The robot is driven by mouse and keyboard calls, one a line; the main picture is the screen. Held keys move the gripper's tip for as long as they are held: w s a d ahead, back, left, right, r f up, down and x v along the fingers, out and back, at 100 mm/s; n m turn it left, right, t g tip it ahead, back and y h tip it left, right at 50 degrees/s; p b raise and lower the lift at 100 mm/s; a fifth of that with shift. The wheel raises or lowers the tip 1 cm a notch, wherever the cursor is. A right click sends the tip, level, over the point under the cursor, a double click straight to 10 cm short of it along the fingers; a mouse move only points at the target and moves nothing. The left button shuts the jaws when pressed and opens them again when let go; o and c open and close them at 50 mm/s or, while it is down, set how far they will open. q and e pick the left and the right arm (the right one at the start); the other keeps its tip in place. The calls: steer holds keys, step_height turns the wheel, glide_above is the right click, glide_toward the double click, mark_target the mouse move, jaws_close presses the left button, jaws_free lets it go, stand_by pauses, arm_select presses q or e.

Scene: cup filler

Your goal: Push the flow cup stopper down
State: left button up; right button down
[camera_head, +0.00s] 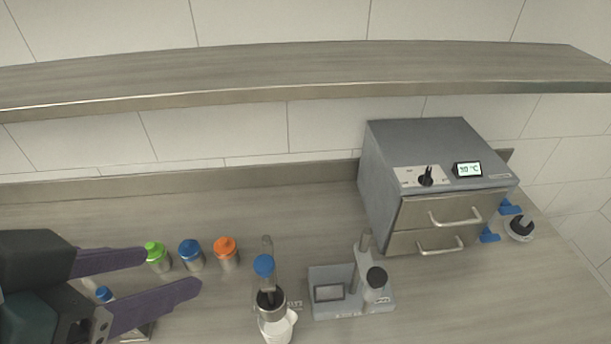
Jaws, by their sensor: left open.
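My left gripper (172,270) is at the left, its two purple fingers spread apart with nothing visible between them. A white cup-like vessel (278,327) with a dark top stands at the front middle, to the right of the fingers. A blue-topped upright piece (263,265) rises above the dark top and looks like the flow cup stopper. I cannot tell how far down it sits. The left fingers are clear of it in the picture. My right gripper is not in view.
Bottles with green (155,250), blue (190,247) and orange (225,245) caps stand between the left gripper and the vessel. A grey device (320,306) with a small screen and post is to its right. A grey drawer unit (430,165) stands behind, and a shelf (300,75) crosses above.

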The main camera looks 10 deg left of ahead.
mark_target(257, 270)
arm_select(q)
steer(key=w+d+f+m+t+h+b, duration=0.1)
steer(key=w+f+t+h+b, duration=0.1)
steer(key=f+b, duration=0.3)
steer(key=w+d+f+t+h+b, duration=0.1)
steer(key=f+b, duration=0.4)
steer(key=b, duration=0.5)
steer(key=w+f+m+t+h+b, duration=0.1)
steer(key=w+f+t+h+b, duration=0.2)
steer(key=b, duration=0.5)
steer(key=shift+w+d+f+m+t+h, duration=0.15)
steer(key=shift+d+f+t+h, duration=0.15)
steer(key=shift+f, duration=0.3)
steer(key=shift+w+d+f+m+t+h, duration=0.1)
steer(key=shift+f+m+t+h, duration=0.1)
steer(key=shift+f+t, duration=0.3)
steer(key=x, duration=0.9)
steer(key=shift+f+p, duration=0.2)
steer(key=shift+p, duration=0.15)
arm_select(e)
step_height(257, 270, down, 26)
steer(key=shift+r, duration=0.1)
arm_select(q)
jaws_close()
